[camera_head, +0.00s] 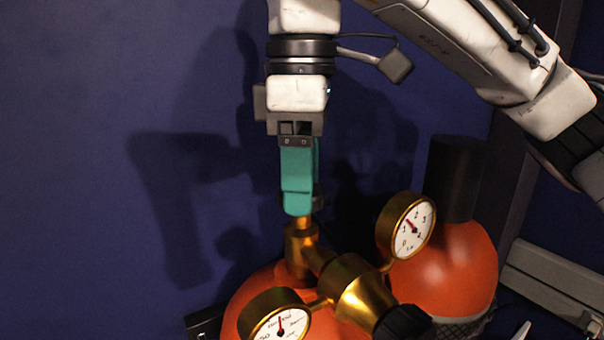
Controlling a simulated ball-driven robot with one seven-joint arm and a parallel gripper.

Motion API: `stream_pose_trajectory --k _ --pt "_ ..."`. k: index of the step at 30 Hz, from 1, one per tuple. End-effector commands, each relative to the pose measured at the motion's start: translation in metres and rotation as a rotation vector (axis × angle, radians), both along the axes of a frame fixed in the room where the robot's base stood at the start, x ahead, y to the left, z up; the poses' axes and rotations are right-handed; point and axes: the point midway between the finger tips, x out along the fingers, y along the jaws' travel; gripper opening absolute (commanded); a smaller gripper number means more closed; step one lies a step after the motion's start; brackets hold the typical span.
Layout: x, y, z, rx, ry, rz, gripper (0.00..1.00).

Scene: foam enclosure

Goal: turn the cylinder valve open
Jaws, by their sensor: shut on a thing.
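An orange gas cylinder (248,293) stands at the bottom middle with a brass cylinder valve (300,246) on top. My gripper (299,206) points straight down over the valve's stem. Its teal fingers are shut around the dark valve knob (318,199), of which only a small edge shows. A brass regulator (358,292) is joined to the valve and carries two white-faced gauges. The upper gauge (411,229) and the lower gauge (281,326) both have red needles. A black knob (404,322) sits at the regulator's front end.
A second orange cylinder (449,272) with a black cap (454,178) stands to the right, behind the upper gauge. A dark blue wall (80,120) fills the back. A grey rail (550,281) runs at the lower right.

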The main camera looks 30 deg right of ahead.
Motion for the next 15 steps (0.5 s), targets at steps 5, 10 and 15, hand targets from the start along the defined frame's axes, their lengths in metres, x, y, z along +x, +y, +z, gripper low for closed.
stream_pose_trajectory --k 5,10,15 --pt "0.0006 -0.0005 0.0007 0.001 -0.002 0.165 0.26" --pt "0.0009 -0.0006 0.0008 0.001 -0.002 0.325 0.26" --pt "0.0012 -0.0007 0.0009 0.001 -0.003 0.486 0.26"
